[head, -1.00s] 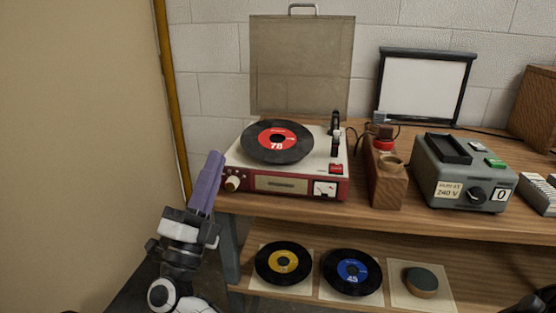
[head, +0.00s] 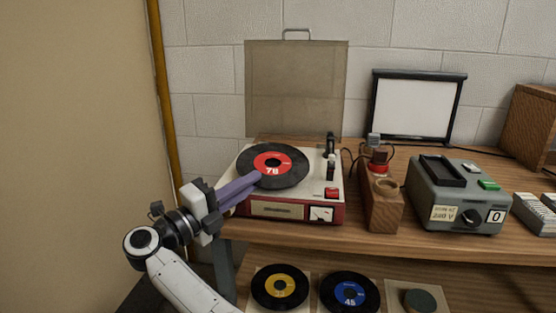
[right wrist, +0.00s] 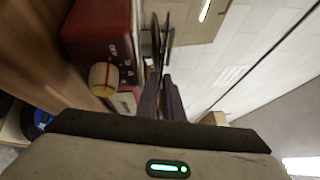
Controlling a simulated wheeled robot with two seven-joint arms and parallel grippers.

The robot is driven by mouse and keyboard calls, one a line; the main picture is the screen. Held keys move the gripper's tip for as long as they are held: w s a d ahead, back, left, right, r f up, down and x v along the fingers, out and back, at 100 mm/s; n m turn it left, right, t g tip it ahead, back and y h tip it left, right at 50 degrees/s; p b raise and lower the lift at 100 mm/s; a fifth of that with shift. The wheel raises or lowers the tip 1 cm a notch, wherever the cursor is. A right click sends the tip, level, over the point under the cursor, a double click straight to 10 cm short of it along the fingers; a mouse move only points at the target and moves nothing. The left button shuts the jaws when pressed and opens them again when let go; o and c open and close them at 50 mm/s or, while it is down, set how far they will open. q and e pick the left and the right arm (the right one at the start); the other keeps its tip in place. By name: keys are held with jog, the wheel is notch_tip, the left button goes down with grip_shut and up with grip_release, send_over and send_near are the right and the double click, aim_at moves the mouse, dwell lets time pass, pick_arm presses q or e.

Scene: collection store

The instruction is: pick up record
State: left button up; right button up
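The record (head: 290,172) is black with a red label marked 78. It lies on the cream top of the red record player (head: 325,200), whose lid stands up behind. My right gripper (head: 258,180) reaches in from the left with its purple fingers at the record's near left edge, one finger overlapping the disc in the head view. In the right wrist view the fingers (right wrist: 162,85) stand a little apart, with dark disc edges (right wrist: 157,42) just beyond their tips. Whether they touch the record cannot be seen. My left gripper is out of view.
On the bench (head: 300,233) to the right are a wooden block (head: 381,212) and a grey box (head: 458,200). The shelf below holds a yellow-label record (head: 280,288) and a blue-label record (head: 350,293). A wall is close on the left.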

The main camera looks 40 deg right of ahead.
aim_at(280, 165)
jog(key=shift+w+d+r, duration=0.1)
jog(key=shift+d, duration=0.5)
jog(key=shift+w+d+r, duration=0.1)
jog(key=shift+d, duration=0.5)
grip_shut()
